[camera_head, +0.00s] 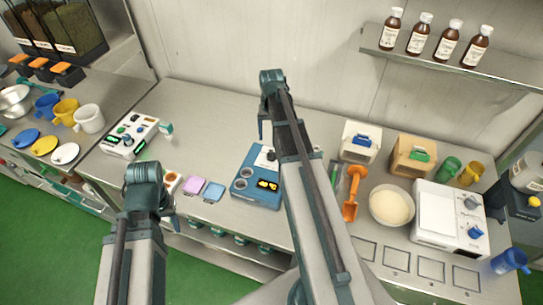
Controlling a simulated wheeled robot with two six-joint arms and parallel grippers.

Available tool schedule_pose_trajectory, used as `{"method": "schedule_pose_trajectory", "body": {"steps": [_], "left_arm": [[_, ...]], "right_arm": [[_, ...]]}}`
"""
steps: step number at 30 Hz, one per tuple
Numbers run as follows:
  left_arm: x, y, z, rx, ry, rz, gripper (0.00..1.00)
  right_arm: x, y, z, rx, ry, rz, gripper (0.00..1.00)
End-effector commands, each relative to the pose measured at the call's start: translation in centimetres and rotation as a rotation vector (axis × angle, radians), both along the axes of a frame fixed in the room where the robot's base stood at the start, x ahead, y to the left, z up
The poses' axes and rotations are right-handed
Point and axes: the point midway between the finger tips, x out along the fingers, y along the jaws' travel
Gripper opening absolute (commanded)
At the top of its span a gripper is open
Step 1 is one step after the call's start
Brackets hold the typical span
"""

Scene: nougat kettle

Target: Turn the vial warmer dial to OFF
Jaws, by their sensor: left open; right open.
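A blue unit (243,194) with two round wells and a lit yellow display stands mid-counter. It looks like the vial warmer, but I cannot read a label. A white panel with a dark mark (265,159) shows at its back. My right arm covers its right side, and I cannot make out the dial or its setting. My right gripper (264,128) is open and empty, pointing down above the counter behind the unit, partly hidden by its own arm. My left gripper (150,207) is open and empty near the counter's front edge, left of the unit, its fingers mostly hidden.
A white device (129,137) with green displays stands to the left. Pink (195,186) and blue (214,191) pads lie left of the unit. An orange scoop (352,196), a bowl (391,207) and a white machine with knobs (438,213) are at the right.

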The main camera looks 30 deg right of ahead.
Motion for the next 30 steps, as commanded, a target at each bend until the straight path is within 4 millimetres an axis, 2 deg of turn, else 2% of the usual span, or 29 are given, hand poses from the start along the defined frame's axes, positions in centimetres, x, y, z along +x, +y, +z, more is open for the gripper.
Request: {"method": "schedule_pose_trajectory", "body": {"steps": [1, 18, 23, 30], "left_arm": [[0.0, 0.0, -1.5, 0.000, 0.000, -0.002, 0.50], [0.0, 0.0, -9.2, 0.003, 0.000, -0.013, 0.50], [0.0, 0.0, -10.0, 0.003, 0.000, -0.012, 0.50], [0.0, 0.0, -9.9, 0.003, 0.000, -0.012, 0.50]], "right_arm": [[0.0, 0.0, -1.5, 0.000, 0.000, 0.000, 0.78], [0.0, 0.0, -9.2, 0.000, 0.000, 0.000, 0.78], [0.0, 0.0, -10.0, 0.000, 0.000, 0.000, 0.78], [0.0, 0.0, -9.9, 0.000, 0.000, 0.000, 0.78]]}}
